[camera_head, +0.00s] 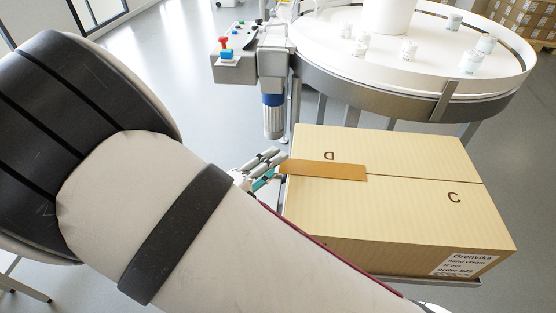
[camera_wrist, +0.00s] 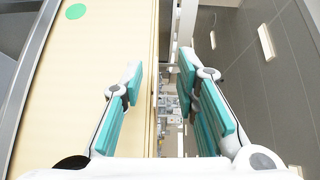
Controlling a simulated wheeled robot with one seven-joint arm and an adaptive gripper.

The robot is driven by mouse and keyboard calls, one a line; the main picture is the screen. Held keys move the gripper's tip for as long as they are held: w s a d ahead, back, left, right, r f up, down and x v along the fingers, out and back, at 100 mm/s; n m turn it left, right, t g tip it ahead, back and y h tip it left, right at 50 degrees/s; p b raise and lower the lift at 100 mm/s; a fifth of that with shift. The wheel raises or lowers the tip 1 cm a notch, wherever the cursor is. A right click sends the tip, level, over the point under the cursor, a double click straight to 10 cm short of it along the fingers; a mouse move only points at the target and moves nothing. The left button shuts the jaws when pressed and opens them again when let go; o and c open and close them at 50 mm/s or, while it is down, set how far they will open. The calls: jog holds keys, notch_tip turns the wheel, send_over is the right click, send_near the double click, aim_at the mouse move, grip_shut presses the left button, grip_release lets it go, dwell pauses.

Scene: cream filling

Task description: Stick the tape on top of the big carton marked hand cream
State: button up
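The big carton (camera_head: 400,215) stands at the right in the head view, its top flaps closed along a seam. A label (camera_head: 464,263) on its front face reads "hand cream". A brown tape strip (camera_head: 325,170) lies on the top over the left part of the seam, its left end at the carton's left edge. My gripper (camera_head: 268,170) is beside that left edge, close to the tape's end. In the wrist view my gripper (camera_wrist: 162,78) is open with nothing visible between its teal-padded fingers. A pale carton-like face with a green dot (camera_wrist: 75,11) fills the left there.
A round white table (camera_head: 430,70) with several small white jars (camera_head: 409,48) stands behind the carton. A control box with coloured buttons (camera_head: 232,66) is at its left. My arm covers much of the lower left. Grey floor (camera_head: 200,110) is open between.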

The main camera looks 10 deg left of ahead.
jog(key=v, duration=1)
